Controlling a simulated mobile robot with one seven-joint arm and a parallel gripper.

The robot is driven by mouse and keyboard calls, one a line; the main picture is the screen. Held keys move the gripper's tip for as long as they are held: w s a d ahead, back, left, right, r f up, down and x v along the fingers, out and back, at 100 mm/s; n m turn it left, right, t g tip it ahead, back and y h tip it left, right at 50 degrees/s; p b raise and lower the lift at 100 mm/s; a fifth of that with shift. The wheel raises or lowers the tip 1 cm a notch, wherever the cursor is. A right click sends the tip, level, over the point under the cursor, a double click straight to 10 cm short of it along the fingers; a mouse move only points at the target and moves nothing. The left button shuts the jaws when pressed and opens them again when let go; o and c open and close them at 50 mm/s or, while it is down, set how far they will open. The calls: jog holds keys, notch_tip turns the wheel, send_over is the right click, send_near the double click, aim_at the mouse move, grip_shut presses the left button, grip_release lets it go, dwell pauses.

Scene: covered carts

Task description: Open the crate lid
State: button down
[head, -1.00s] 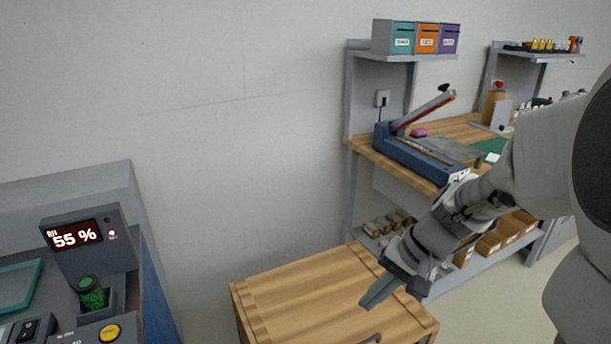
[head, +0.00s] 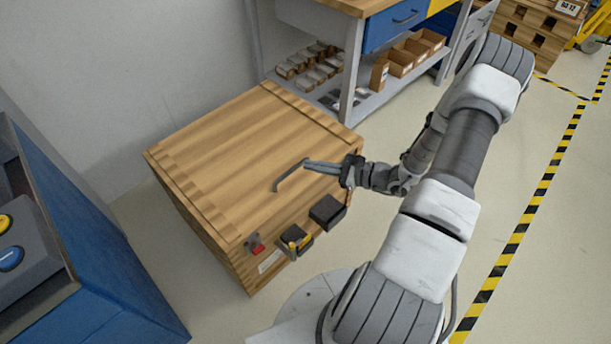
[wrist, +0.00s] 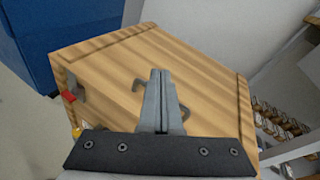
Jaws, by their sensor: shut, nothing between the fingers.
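The wooden crate (head: 207,226) stands on the floor with its plank lid (head: 235,135) lying flat and closed on top. A grey bar handle (head: 290,176) sits on the lid near its front edge. My gripper (head: 308,163) is shut and empty, with its fingertips beside the handle's far right end; I cannot tell whether they touch. In the wrist view the shut fingers (wrist: 159,75) point over the lid, and the handle (wrist: 145,90) is partly hidden behind them.
A dark box (head: 327,212) juts from the crate's front. A blue cabinet (head: 95,265) stands to the left. A workbench with a lower shelf of small bins (head: 405,52) is behind. Open floor lies to the right, with black-and-yellow tape (head: 530,215).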

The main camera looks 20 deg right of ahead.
aim_at(305, 175)
jog(key=d+f+m+t+h+b, duration=0.4)
jog(key=f+m, duration=0.3)
jog(key=f, duration=0.4)
jog(key=x, duration=0.4)
jog(key=b+x, duration=0.1)
jog(key=x, duration=0.4)
jog(key=shift+w+d+f, duration=0.15)
jog(key=shift+d, duration=0.05)
